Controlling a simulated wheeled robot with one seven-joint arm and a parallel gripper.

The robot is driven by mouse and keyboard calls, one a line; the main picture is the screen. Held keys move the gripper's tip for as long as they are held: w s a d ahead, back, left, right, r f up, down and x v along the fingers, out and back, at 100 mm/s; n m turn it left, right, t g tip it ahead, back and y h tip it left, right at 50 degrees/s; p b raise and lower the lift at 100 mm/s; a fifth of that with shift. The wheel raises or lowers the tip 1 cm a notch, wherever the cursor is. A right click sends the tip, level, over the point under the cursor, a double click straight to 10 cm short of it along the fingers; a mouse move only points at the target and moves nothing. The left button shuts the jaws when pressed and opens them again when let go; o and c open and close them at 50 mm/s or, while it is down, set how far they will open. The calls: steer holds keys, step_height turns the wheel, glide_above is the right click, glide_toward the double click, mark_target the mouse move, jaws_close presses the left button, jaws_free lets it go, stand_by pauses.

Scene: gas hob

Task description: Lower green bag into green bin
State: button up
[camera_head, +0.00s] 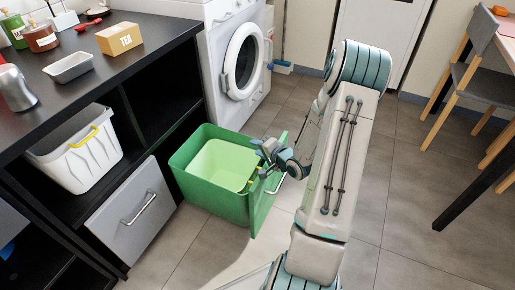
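My gripper (259,168) is at the bin's right side, at about rim height in the picture. Its fingers are small and partly hidden, so I cannot tell whether they are open or hold the bag.
A green panel (262,207) with a pale handle stands at the bin's right side. A white bin (85,165) with a yellow handle sits in the cabinet, above a grey drawer (130,222). A washing machine (236,60) stands behind.

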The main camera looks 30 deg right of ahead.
steer(key=p+v, duration=0.4)
steer(key=v, duration=0.9)
steer(key=shift+s, duration=0.25)
steer(key=shift+r+p, duration=0.1)
steer(key=shift+p, duration=0.2)
step_height(320, 180, up, 27)
steer(key=w+a+n+g+h+p, duration=0.1)
steer(key=a+n+g+h+p, duration=0.4)
steer(key=p, duration=1.1)
steer(key=s+a+r+n+g+p, duration=0.1)
steer(key=s+a+r+n+p, duration=0.1)
steer(key=s+a+r+p, duration=0.2)
steer(key=s+a+r+n+g+y+p, duration=0.1)
steer(key=s+a+r+n+g+p, duration=0.1)
steer(key=r, duration=0.9)
steer(key=s+a+r+n+g+y+p, duration=0.1)
steer(key=s+a+r+n+g+p, duration=0.1)
steer(key=s+a+r+n+p, duration=0.2)
steer(key=s+a+r+p, duration=0.2)
steer(key=s+a+r, duration=0.1)
steer(key=a, duration=0.1)
steer(key=shift+s+r, duration=0.2)
steer(key=shift+r, duration=0.05)
steer(key=shift+a, duration=0.15)
